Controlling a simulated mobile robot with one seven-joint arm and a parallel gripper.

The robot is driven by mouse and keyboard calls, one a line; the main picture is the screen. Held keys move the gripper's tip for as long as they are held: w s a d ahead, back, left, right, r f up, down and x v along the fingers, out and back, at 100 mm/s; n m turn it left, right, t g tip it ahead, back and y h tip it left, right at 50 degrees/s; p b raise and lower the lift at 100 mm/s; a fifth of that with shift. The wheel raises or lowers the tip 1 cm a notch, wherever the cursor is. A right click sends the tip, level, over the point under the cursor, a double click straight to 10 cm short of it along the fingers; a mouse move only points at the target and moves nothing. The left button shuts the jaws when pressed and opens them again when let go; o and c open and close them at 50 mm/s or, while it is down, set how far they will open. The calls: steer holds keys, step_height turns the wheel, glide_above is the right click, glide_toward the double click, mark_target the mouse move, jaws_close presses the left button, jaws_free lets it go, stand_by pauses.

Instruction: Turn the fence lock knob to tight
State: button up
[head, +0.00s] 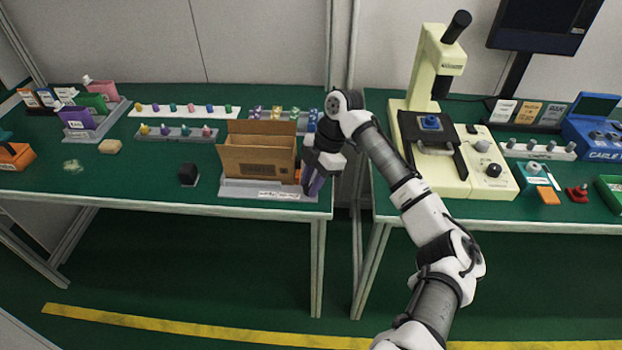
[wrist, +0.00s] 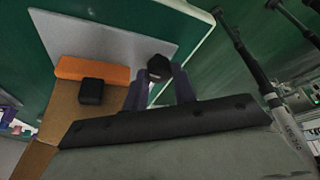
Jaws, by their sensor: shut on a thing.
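The fence lock knob is a small black faceted knob (wrist: 159,68) in the wrist view, on the grey base plate (wrist: 110,42). My gripper (wrist: 158,86) has its two fingers on either side of it and is shut on it. The knob's lower part is hidden, and I cannot read its turn position. An orange bar (wrist: 88,71), which looks like the fence, lies to the left with a black block (wrist: 91,91) by it. In the head view my gripper (head: 317,185) points down at the right end of the grey base (head: 235,188), hiding the knob.
An open cardboard box (head: 257,160) stands on the base just left of my gripper. A black cube (head: 188,174) lies farther left. The table's right edge and a gap to the second table are close by. A cream machine (head: 445,175) stands on that second table.

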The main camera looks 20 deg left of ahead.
steer(key=m+t+y+p, duration=0.1)
steer(key=m, duration=0.3)
steer(key=shift+s+r+p, duration=0.1)
steer(key=shift+s+p, duration=0.05)
steer(key=shift+p, duration=0.15)
steer(key=m+t+p, duration=0.1)
steer(key=m, duration=0.2)
steer(key=m+t, duration=0.1)
steer(key=m, duration=0.2)
steer(key=shift+s+d+t+y+p, duration=0.1)
steer(key=shift+s+t+y+p, duration=0.05)
steer(key=shift+t+y+p, duration=0.2)
steer(key=m+t+p, duration=0.1)
steer(key=m, duration=0.2)
steer(key=m+t+p, duration=0.1)
steer(key=m+p, duration=0.1)
steer(key=m, duration=0.1)
steer(key=shift+s, duration=0.15)
steer(key=shift+m+t+h+p, duration=0.45)
steer(key=shift+m+p, duration=0.35)
steer(key=shift+m, duration=0.3)
steer(key=shift+m+t+h+p, duration=0.3)
steer(key=shift+m+h+p, duration=0.2)
steer(key=shift+m+p, duration=0.45)
steer(key=shift+m, duration=0.25)
steer(key=o, duration=1)
